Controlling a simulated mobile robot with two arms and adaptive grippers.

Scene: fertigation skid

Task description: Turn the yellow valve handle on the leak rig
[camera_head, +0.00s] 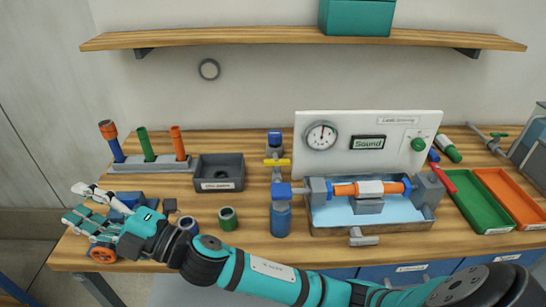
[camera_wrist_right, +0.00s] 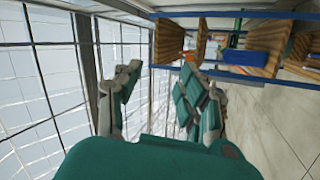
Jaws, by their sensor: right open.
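The yellow valve handle (camera_head: 277,161) is a short bar lying crosswise on an upright fitting, left of the leak rig's white panel (camera_head: 342,168). A blue cylinder (camera_head: 280,218) stands below it. My right arm reaches across the bench front from the lower right. My right gripper (camera_head: 76,202) is at the bench's left end, far left of the handle and apart from it. Its fingers are spread and empty; in the right wrist view the gripper (camera_wrist_right: 160,92) also shows open. The handle is not seen in the wrist view. My left gripper is not in view.
A round gauge (camera_head: 321,135) and a green knob (camera_head: 418,144) are on the panel. A blue tray (camera_head: 325,215) holds an orange-and-white pipe (camera_head: 370,188). A dark box (camera_head: 219,172), a green ring (camera_head: 228,218) and upright tools (camera_head: 146,144) stand left. Green (camera_head: 478,205) and orange trays (camera_head: 512,200) lie right.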

